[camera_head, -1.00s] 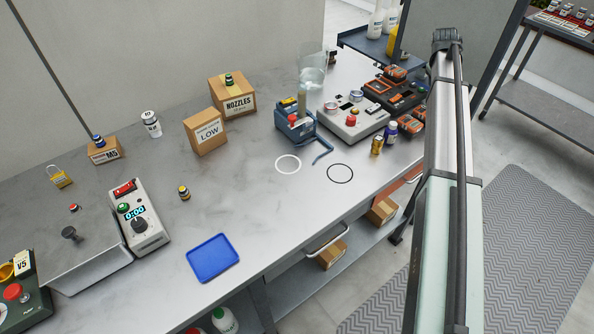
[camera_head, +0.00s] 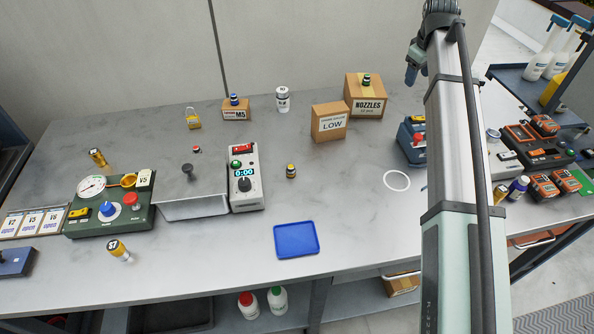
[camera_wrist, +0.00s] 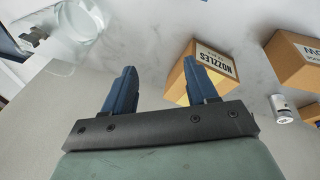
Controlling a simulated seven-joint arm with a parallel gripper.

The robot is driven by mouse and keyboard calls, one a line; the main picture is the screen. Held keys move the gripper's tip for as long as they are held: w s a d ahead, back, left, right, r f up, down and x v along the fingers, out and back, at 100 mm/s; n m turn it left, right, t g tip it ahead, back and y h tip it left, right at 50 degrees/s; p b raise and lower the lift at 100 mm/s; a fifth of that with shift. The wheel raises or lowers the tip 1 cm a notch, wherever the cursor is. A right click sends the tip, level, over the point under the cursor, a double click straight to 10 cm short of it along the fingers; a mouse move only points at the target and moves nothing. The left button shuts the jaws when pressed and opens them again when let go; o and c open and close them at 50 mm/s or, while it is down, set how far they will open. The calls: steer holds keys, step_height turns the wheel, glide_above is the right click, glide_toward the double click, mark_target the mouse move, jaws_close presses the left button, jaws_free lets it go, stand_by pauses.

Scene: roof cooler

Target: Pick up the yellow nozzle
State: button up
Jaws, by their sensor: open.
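A small nozzle with a dark body and a yellow band (camera_head: 291,171) stands on the grey bench in the head view, right of the timer box and above the blue tray. My gripper (camera_wrist: 158,68) shows in the wrist view with its two blue fingers wide apart and nothing between them. It is over the back right part of the bench, far from the yellow-banded nozzle. The nozzle is not in the wrist view.
The blue tray (camera_head: 297,239) lies at the bench's front. The white timer box (camera_head: 245,178) stands left of the nozzle. Cardboard boxes, the low box (camera_head: 329,123) and the nozzles box (camera_head: 364,98), stand behind it. Bench around the nozzle is clear.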

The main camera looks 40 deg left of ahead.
steer(key=s+a+f+n+g, duration=0.1)
steer(key=s+a, duration=0.4)
steer(key=s, duration=0.4)
steer(key=s+a, duration=0.6)
steer(key=s, duration=0.3)
steer(key=n+g, duration=0.1)
steer(key=g, duration=0.1)
glide_toward(291, 166)
steer(key=shift+y, duration=0.3)
steer(key=shift+a+f, duration=0.15)
steer(key=shift+f, duration=2.4)
steer(key=shift+a+f, duration=0.2)
steer(key=shift+f, duration=2.35)
jaws_close()
